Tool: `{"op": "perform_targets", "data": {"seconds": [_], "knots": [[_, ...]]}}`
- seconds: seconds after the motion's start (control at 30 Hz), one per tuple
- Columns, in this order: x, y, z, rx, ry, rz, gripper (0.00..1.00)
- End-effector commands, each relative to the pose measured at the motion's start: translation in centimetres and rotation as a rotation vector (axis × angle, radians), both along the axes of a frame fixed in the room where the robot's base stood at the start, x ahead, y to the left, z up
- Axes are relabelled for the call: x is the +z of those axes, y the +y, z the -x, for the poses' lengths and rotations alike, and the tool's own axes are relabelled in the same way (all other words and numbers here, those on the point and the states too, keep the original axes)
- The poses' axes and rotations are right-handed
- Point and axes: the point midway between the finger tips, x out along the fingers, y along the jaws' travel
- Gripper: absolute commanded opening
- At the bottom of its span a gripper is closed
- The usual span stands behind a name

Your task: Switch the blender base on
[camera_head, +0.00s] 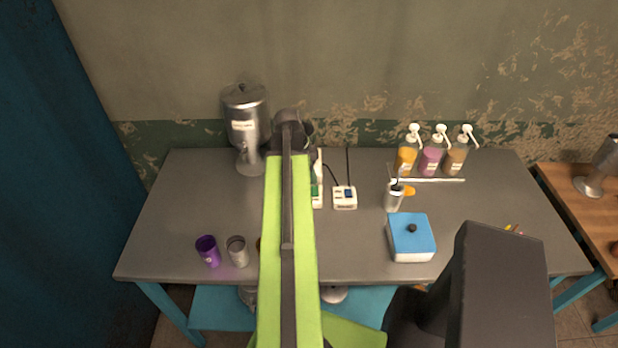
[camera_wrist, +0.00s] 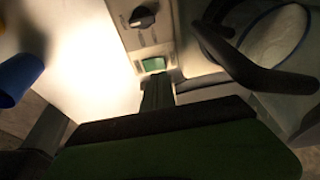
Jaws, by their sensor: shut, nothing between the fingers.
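In the wrist view, the blender base (camera_wrist: 135,38) is a pale panel with a dark round knob (camera_wrist: 142,17) and a green rocker switch (camera_wrist: 153,64) below it. I cannot tell whether the switch is lit. My gripper (camera_wrist: 157,90) is shut and empty, its tip just below the switch in the picture. I cannot tell whether it touches. In the head view, a white unit with a green part (camera_head: 317,190), probably this base, stands on the grey table (camera_head: 180,215), partly hidden by my green arm. My gripper is hidden there.
A metal dispenser (camera_head: 246,125) stands at back left. A white box with a small screen (camera_head: 344,198), pump bottles (camera_head: 431,157), a cup (camera_head: 394,197) and a blue-lidded box (camera_head: 411,235) stand right. A purple cup (camera_head: 208,251) and grey cup (camera_head: 237,251) stand at front left.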

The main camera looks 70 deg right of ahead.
Motion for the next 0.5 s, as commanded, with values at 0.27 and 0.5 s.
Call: {"op": "perform_targets", "data": {"seconds": [0.27,0.5], "knots": [[-2.53,-0.39,-0.15,-0.001,0.000,0.000,0.00],[-2.44,-0.41,-0.12,-0.002,0.000,0.000,0.00]]}}
